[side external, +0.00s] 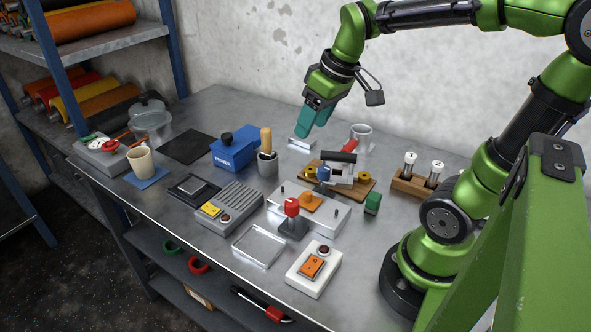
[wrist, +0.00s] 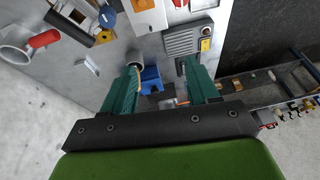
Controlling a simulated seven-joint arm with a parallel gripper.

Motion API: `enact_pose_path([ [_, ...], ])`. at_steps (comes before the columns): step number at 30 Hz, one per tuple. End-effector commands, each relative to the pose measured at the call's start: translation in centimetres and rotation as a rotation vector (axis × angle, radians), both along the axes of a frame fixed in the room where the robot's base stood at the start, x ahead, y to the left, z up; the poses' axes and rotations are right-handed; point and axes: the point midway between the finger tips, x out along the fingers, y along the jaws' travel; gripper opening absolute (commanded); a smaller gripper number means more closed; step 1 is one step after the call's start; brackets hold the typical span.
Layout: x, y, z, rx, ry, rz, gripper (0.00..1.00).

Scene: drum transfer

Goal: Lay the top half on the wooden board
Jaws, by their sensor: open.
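A wooden board (side external: 364,189) lies on the metal table, right of centre in the side view. A pale metal piece with a black bar handle (side external: 342,157) sits over the board, with blue and yellow knobs beside it; it looks like the top half, but I cannot tell for sure. Its black handle (wrist: 66,23) shows at the upper left in the wrist view. My gripper (side external: 314,124) has teal fingers that are apart and empty. It hangs above the back of the table, up and left of the board. In the wrist view the spread fingers (wrist: 160,66) have nothing between their tips.
A metal plate (side external: 330,217) with an orange piece lies in front of the board. A red-knobbed lever (side external: 292,210) stands at its front. A blue box (side external: 234,148) and a tool cup (side external: 267,164) stand left.

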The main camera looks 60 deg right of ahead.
Motion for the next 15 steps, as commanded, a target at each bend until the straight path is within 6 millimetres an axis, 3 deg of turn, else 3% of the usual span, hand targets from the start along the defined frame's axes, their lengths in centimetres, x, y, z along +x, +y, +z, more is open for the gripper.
enact_pose_path([
  [1, -1.1, 2.1, 0.5, 0.028, -0.059, -0.037, 0.59],
  [3, -2.4, 4.2, 0.7, 0.082, -0.122, -0.105, 0.59],
  [6, -3.9, 6.3, 0.7, 0.158, -0.188, -0.180, 0.59],
  [10, -5.0, 7.7, 0.6, 0.228, -0.231, -0.240, 0.59],
  [15, -5.3, 8.0, 0.5, 0.251, -0.242, -0.263, 0.59],
])
